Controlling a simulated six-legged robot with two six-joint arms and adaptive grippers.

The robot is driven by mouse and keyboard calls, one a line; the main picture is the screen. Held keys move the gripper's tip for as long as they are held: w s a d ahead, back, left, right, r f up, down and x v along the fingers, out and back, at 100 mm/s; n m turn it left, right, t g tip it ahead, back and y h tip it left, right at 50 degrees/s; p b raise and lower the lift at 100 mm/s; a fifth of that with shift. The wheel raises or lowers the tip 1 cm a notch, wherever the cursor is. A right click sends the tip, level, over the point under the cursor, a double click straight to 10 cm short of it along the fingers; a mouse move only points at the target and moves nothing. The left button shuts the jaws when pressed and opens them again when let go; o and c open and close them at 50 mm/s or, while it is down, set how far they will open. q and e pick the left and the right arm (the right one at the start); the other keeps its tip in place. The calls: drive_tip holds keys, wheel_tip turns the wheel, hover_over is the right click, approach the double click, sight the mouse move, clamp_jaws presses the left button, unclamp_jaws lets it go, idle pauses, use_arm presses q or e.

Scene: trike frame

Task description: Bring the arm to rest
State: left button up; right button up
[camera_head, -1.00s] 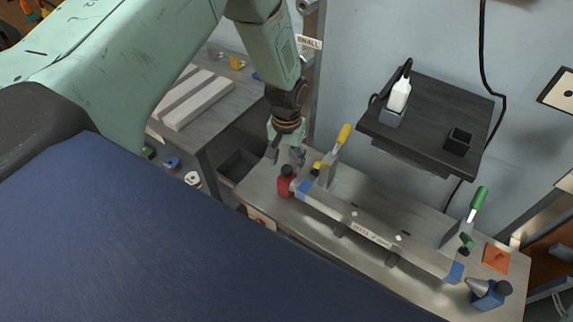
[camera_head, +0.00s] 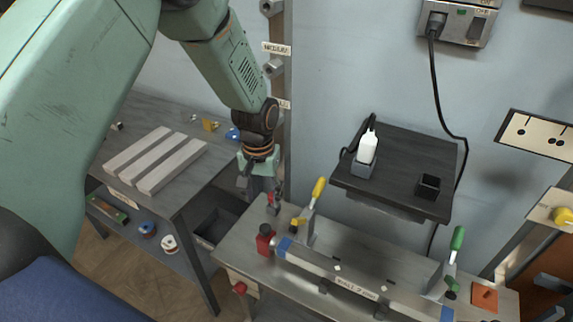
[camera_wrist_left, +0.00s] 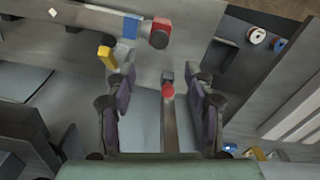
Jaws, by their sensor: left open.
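My left arm comes in from the upper left in the head view. My left gripper (camera_head: 262,197) points down above the back left end of the workbench (camera_head: 325,250), behind the red clamp block (camera_head: 265,240) and near the wall post. In the left wrist view the fingers of this gripper (camera_wrist_left: 163,82) are spread apart. A small red-and-grey piece (camera_wrist_left: 167,90) shows between them with a grey bar below it; I cannot tell how far beneath the fingers it lies. The red block (camera_wrist_left: 160,33) stands apart from the fingers. My right gripper is not in view.
A long fixture bar (camera_head: 340,280) with a yellow-handled clamp (camera_head: 317,192) and a green-handled clamp (camera_head: 456,240) lies along the bench. A dark shelf (camera_head: 400,150) with a white bottle (camera_head: 367,148) juts from the wall. A side table (camera_head: 190,185) holds pale bars (camera_head: 172,165).

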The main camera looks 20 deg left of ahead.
use_arm(q)
drive_tip(key=shift+w, duration=0.15)
drive_tip(key=s+d+f+m+t+b, duration=0.1)
drive_tip(key=s+d+f+t+b, duration=0.2)
drive_tip(key=s+f, duration=0.8)
drive_tip(key=s+f+g, duration=0.1)
drive_tip(key=s+f, duration=0.2)
drive_tip(key=s, duration=0.7)
drive_tip(key=s+d+f+g+b, duration=0.1)
drive_tip(key=s+f+g, duration=0.1)
drive_tip(key=s, duration=0.9)
drive_tip(key=shift+f+m, duration=0.3)
drive_tip(key=shift+f, duration=0.15)
